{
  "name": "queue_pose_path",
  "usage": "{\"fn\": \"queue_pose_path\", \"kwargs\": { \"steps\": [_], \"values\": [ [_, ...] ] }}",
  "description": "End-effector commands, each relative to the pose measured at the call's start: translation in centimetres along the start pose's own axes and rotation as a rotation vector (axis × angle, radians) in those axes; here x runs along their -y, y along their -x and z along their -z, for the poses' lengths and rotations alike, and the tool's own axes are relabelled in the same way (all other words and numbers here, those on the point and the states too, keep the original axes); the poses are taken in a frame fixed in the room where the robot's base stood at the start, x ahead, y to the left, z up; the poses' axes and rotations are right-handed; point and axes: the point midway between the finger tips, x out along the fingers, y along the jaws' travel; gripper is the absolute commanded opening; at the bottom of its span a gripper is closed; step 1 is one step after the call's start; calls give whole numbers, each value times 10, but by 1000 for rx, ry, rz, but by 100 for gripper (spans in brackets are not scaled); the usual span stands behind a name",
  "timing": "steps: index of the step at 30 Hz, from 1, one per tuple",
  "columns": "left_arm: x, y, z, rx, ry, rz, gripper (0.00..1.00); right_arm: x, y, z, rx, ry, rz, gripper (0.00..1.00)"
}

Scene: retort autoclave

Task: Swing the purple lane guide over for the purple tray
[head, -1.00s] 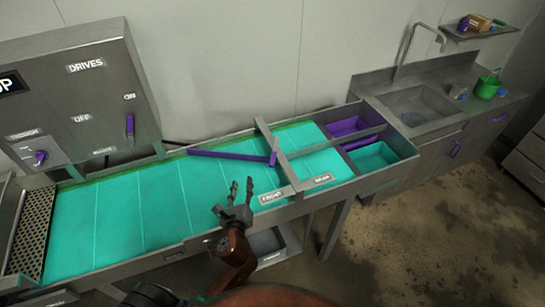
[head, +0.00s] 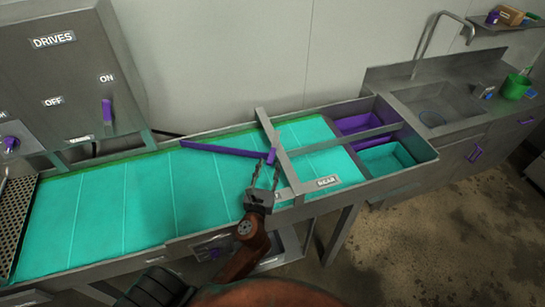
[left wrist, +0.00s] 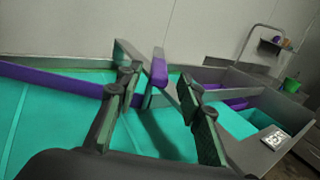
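The purple lane guide (head: 222,150) lies slantwise over the teal belt. Its right end, with an upright purple post or handle (head: 272,156), is by the grey crossbar (head: 279,147). The purple tray (head: 358,123) sits at the belt's far right end, behind a teal tray (head: 388,157). My left gripper (head: 267,172) is open and empty, with its fingers just in front of the purple post. In the left wrist view, the purple post (left wrist: 159,68) appears between the spread fingers (left wrist: 160,85); contact cannot be told. My right gripper is not in view.
The teal belt (head: 125,205) runs left to a perforated plate and the grey control box (head: 65,70). The crossbar and the belt's side walls stand close to my left gripper. A sink (head: 440,105) is at the right.

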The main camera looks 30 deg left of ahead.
Motion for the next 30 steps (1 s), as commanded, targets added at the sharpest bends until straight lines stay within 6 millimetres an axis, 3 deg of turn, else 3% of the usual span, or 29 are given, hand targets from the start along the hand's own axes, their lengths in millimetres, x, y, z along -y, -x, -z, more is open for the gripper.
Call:
{"fn": "queue_pose_path", "kwargs": {
  "steps": [9,20,30],
  "values": [
    [0,-44,-1,0,-1,0,35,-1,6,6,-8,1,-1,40],
    [2,-51,0,0,1,2,35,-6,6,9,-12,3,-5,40],
    [2,-51,0,0,1,3,13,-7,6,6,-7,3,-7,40]
  ]
}}
